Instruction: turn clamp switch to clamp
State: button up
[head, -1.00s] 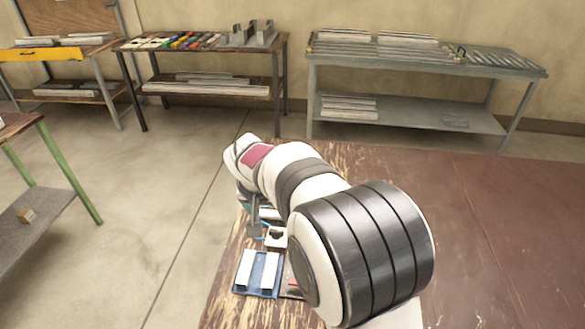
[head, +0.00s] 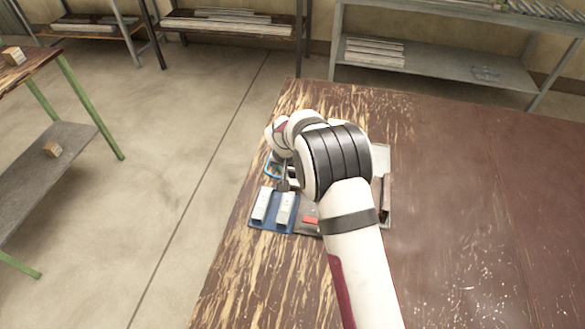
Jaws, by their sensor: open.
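My gripper (head: 284,184) points down at the far edge of a blue tray, partly hidden by my own wrist. It is open, and nothing shows between its fingers. The clamp switch cannot be made out for sure. A small red part (head: 310,220) lies on a dark plate just right of the tray, partly behind my arm. A blue curved part (head: 270,169) and a white piece show beside my wrist. My arm hides much of the fixture.
The blue tray (head: 252,222) holds two pale profile blocks (head: 285,208). A grey-edged tray (head: 383,155) shows right of my arm. The wooden bench (head: 480,220) is clear on the right, and its left edge is close to the blue tray. Shelving stands behind.

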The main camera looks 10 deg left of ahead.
grip_shut()
jog(key=shift+a+m, duration=0.1)
jog(key=shift+m, duration=0.3)
jog(key=m+h, duration=0.1)
jog(key=m, duration=0.3)
jog(key=m+h, duration=0.1)
jog(key=shift+w+a+m+g+h, duration=0.1)
jog(key=shift+a+m+g+h, duration=0.2)
jog(key=shift+m, duration=0.1)
jog(key=m, duration=0.2)
jog(key=m+g+h, duration=0.1)
jog(key=m, duration=0.2)
jog(key=shift+w+a+g, duration=0.1)
jog(key=shift+w+g, duration=0.1)
jog(key=shift+g, duration=0.1)
jog(key=shift+m, duration=0.3)
grip_release()
